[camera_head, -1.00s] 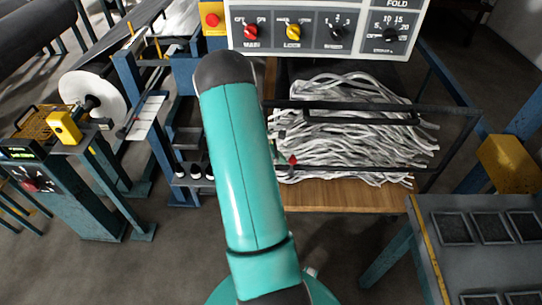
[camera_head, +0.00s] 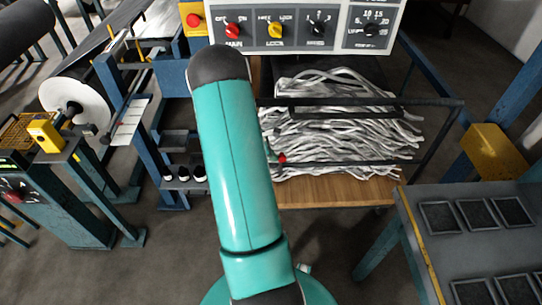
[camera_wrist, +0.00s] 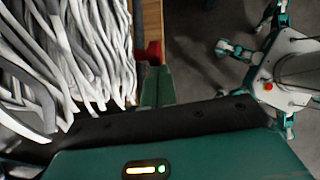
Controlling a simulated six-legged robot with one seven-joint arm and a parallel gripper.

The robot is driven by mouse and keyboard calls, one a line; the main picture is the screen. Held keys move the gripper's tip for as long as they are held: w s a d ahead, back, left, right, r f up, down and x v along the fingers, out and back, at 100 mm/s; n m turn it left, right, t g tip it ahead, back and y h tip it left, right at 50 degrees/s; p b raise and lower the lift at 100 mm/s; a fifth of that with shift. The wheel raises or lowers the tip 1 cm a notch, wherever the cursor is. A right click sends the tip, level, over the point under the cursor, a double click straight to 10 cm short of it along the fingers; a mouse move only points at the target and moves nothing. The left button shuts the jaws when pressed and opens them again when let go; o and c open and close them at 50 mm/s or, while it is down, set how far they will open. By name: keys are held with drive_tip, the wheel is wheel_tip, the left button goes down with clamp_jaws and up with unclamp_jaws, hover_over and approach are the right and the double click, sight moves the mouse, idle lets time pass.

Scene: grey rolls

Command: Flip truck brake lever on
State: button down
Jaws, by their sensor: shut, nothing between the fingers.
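The truck is a low cart with a wooden deck (camera_head: 335,192) and a dark rail frame, loaded with grey-white strips (camera_head: 345,130). A small red part (camera_head: 282,158), possibly the brake lever's tip, shows at the truck's left side beside my teal arm. In the wrist view a red part (camera_wrist: 153,53) sits at the end of the wooden edge, just beyond my gripper (camera_wrist: 152,84). My gripper is shut and empty, close to the red part; I cannot tell whether they touch. In the head view my arm hides most of it. The lever's position cannot be made out.
A control panel (camera_head: 290,30) with red, yellow and black knobs stands above the truck. Blue machine frames and a white roll (camera_head: 75,105) are at left. A grey table (camera_head: 470,245) with dark trays stands at right. Floor is open in front of the truck.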

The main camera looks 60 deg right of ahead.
drive_tip(key=shift+s+d+r+t+y, duration=0.1)
drive_tip(key=shift+s+d+t+y, duration=0.25)
drive_tip(key=shift+s, duration=0.35)
drive_tip(key=shift+s+d+r+t+y, duration=0.15)
drive_tip(key=shift+s+d+t, duration=0.2)
drive_tip(key=shift+s+t, duration=0.25)
drive_tip(key=shift+s+d+f, duration=0.15)
drive_tip(key=shift+s+d, duration=0.2)
drive_tip(key=shift+s, duration=0.4)
drive_tip(key=shift+s+d+f, duration=0.2)
drive_tip(key=shift+s+d, duration=0.2)
drive_tip(key=shift+s, duration=0.35)
drive_tip(key=shift+s+d+f, duration=0.15)
drive_tip(key=shift+s+d, duration=0.2)
drive_tip(key=shift+s, duration=0.4)
approach(282, 157)
drive_tip(key=w+a+f, duration=0.3)
drive_tip(key=a+f, duration=0.2)
drive_tip(key=f, duration=0.1)
drive_tip(key=shift+d+r, duration=0.15)
drive_tip(key=shift+r, duration=0.05)
drive_tip(key=shift+r, duration=0.2)
